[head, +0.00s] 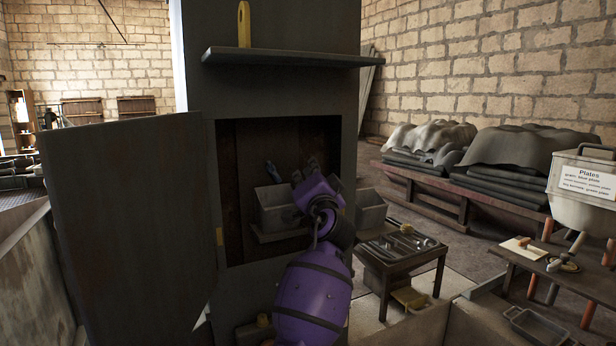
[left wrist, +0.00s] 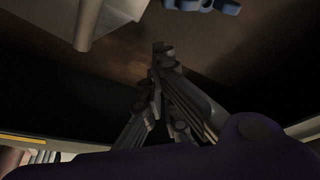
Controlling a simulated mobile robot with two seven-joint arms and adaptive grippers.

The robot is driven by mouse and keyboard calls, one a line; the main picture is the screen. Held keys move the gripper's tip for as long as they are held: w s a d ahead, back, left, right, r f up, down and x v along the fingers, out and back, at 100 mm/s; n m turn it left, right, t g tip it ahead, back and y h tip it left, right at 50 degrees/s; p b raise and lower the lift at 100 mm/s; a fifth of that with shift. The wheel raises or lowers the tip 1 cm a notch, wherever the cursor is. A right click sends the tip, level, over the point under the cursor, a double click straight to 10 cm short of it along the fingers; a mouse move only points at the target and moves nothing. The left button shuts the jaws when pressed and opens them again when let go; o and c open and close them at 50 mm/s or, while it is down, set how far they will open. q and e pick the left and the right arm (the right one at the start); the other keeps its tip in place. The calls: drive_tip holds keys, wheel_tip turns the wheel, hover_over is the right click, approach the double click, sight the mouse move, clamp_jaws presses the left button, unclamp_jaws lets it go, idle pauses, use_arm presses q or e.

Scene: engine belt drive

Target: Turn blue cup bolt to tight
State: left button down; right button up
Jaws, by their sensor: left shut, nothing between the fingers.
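A small blue part (head: 272,172), perhaps the blue cup bolt, shows at the back of the open cabinet (head: 228,185), above a grey bin. A blue piece (left wrist: 207,5) is cut by the top edge of the left wrist view. My left gripper (head: 309,168) is at the cabinet opening, right of the blue part in the head view and apart from it. In the left wrist view its fingers (left wrist: 163,50) are shut with nothing between them, below the blue piece. My purple arm hides the lower right of the opening. My right gripper is not in view.
A grey bin (head: 275,208) stands on a ledge inside the cabinet, beside my gripper. The cabinet door (head: 130,225) stands open at left. A shelf (head: 290,57) sticks out above. A low tool table (head: 400,250) and another grey bin (head: 371,210) are at right.

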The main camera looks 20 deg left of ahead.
sight(273, 172)
use_arm(q)
drive_tip(key=s+d+r+m+h+p, duration=0.1)
drive_tip(key=s+d+m+p, duration=0.15)
drive_tip(key=s+d, duration=0.45)
drive_tip(key=shift+m, duration=0.65)
drive_tip(key=w+a, duration=0.1)
drive_tip(key=a, duration=0.2)
drive_tip(key=w+a, duration=0.3)
drive_tip(key=a, duration=0.2)
drive_tip(key=shift+w+a+f+p, duration=0.2)
drive_tip(key=shift+a+f+p, duration=0.15)
drive_tip(key=shift+f, duration=0.3)
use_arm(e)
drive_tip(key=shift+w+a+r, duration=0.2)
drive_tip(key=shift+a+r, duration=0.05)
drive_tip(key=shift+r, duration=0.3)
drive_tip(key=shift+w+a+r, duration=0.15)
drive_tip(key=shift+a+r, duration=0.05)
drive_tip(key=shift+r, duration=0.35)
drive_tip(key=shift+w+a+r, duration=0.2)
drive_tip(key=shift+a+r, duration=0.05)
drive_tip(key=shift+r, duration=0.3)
